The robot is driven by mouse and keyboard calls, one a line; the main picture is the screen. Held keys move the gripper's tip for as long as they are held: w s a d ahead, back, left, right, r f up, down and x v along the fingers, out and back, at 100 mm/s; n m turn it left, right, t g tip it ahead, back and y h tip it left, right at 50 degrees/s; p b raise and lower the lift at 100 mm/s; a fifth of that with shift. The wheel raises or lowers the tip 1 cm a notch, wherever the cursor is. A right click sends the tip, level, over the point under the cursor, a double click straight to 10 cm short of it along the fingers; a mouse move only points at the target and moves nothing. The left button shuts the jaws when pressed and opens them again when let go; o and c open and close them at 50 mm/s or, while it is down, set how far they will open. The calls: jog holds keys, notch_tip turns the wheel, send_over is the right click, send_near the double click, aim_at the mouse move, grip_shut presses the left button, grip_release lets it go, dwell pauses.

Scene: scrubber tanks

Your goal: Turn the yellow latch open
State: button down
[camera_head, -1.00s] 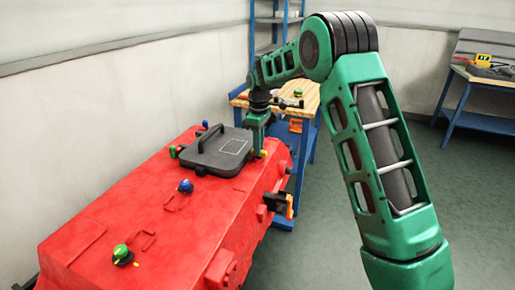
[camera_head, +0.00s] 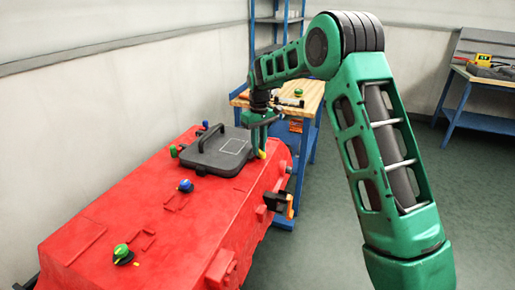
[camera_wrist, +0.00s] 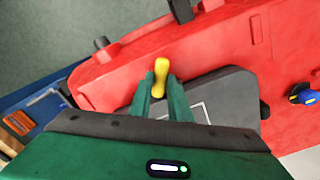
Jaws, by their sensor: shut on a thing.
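The yellow latch (camera_wrist: 160,78) stands between the two green fingers of my gripper (camera_wrist: 161,88) in the wrist view. The fingers are shut on it. In the head view a small bit of the yellow latch (camera_head: 262,154) shows below my gripper (camera_head: 261,143), beside the dark grey lid (camera_head: 209,165). The lid (camera_wrist: 220,88) lies right by the latch on the red tank (camera_head: 150,225). The foot of the latch is hidden by the fingers and its exact turn is hard to tell.
Blue-topped knobs (camera_head: 185,186) and green-topped knobs (camera_head: 122,252) stand on the tank. A wooden workbench (camera_head: 305,97) stands behind the tank. The floor (camera_head: 330,205) at right is open.

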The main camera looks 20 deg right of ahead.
jog(key=m, duration=0.5)
jog(key=shift+w+d+r+m, duration=0.15)
jog(key=shift+m, duration=0.15)
jog(key=m, duration=0.5)
jog(key=shift+m, duration=0.3)
jog(key=c, duration=1.6)
grip_release()
jog(key=shift+c, duration=0.2)
notch_tip(320, 180, up, 11)
jog(key=shift+f, duration=0.2)
